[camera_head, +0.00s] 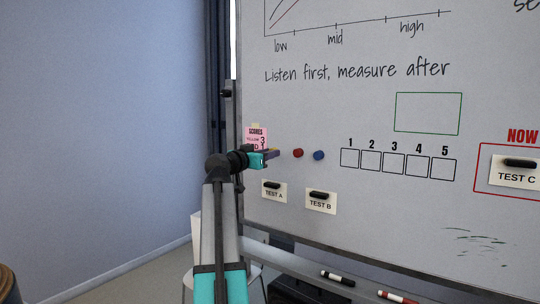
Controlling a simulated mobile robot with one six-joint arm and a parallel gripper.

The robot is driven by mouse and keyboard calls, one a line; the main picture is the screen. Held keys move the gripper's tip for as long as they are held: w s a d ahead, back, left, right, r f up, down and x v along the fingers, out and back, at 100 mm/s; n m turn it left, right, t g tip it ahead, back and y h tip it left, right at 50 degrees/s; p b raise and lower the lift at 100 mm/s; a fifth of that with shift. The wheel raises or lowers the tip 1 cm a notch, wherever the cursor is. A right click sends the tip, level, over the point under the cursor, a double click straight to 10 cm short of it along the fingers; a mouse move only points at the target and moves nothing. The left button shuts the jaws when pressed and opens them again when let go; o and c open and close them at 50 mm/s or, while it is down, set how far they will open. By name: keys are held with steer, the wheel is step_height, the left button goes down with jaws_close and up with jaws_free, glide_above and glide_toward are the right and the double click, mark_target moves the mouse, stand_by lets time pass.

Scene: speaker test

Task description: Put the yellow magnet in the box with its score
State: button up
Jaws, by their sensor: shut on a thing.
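My gripper (273,154) is at the left part of the whiteboard, just left of the red magnet (298,153) and the blue magnet (319,155). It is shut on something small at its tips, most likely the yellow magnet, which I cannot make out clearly. A pink score note (256,134) hangs behind my gripper. Its yellow line seems to read 3; its lower part is partly hidden. A row of boxes numbered 1 to 5 is drawn to the right, with the box under 3 (394,163) in the middle. All the boxes look empty.
Cards TEST A (274,194) and TEST B (320,203) hang below the magnets. TEST C (515,174) is in a red NOW frame at the right. A green rectangle (428,114) is above the boxes. Markers (338,278) lie on the lower ledge.

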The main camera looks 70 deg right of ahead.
steer(key=shift+b+v, duration=0.5)
steer(key=shift+v, duration=1)
stand_by(0.4)
